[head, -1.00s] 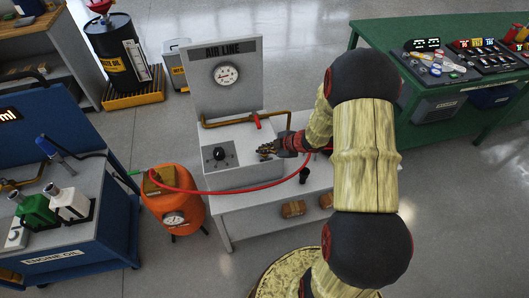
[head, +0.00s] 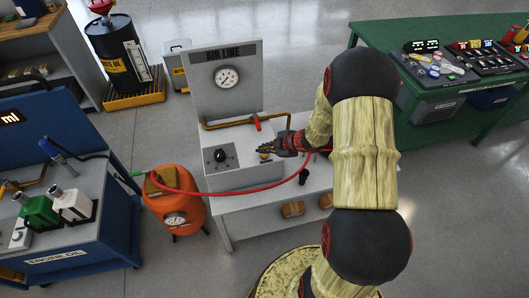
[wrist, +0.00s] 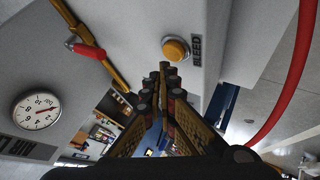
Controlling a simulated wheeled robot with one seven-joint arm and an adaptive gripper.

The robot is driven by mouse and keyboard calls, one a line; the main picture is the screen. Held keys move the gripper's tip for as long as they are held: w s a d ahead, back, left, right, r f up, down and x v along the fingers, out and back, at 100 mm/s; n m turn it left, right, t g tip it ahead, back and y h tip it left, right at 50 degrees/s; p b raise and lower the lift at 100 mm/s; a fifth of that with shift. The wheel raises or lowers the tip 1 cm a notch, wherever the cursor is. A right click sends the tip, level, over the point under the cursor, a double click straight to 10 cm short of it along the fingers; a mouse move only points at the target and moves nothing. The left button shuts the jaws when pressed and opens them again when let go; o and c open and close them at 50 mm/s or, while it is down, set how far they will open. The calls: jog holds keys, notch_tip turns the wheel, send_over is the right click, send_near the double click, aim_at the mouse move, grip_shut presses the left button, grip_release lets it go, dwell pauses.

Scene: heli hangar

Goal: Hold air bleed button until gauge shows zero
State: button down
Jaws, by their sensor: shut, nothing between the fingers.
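The orange bleed button (wrist: 176,49) sits in a round collar beside the word BLEED in the wrist view. In the head view the button (head: 264,156) shows just below my fingertips, on the grey air line bench. My gripper (head: 263,149) is shut and empty; in the wrist view its fingertips (wrist: 166,70) lie close to the button, with a gap in the picture. I cannot tell the true distance. The white round gauge (head: 227,76) is on the upright AIR LINE panel; it also shows in the wrist view (wrist: 37,111). Its needle is off to one side, its reading too small to be sure.
A brass pipe with a red-handled valve (head: 257,124) runs behind the button. A black knob (head: 220,152) is to its left. A red hose (head: 240,190) sags along the bench front to an orange tank (head: 175,207). A green table (head: 440,130) stands right.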

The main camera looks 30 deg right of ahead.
aim_at(264, 155)
dwell(0.3)
notch_tip(264, 155, up, 5)
jog(key=p, duration=0.5)
dwell(0.4)
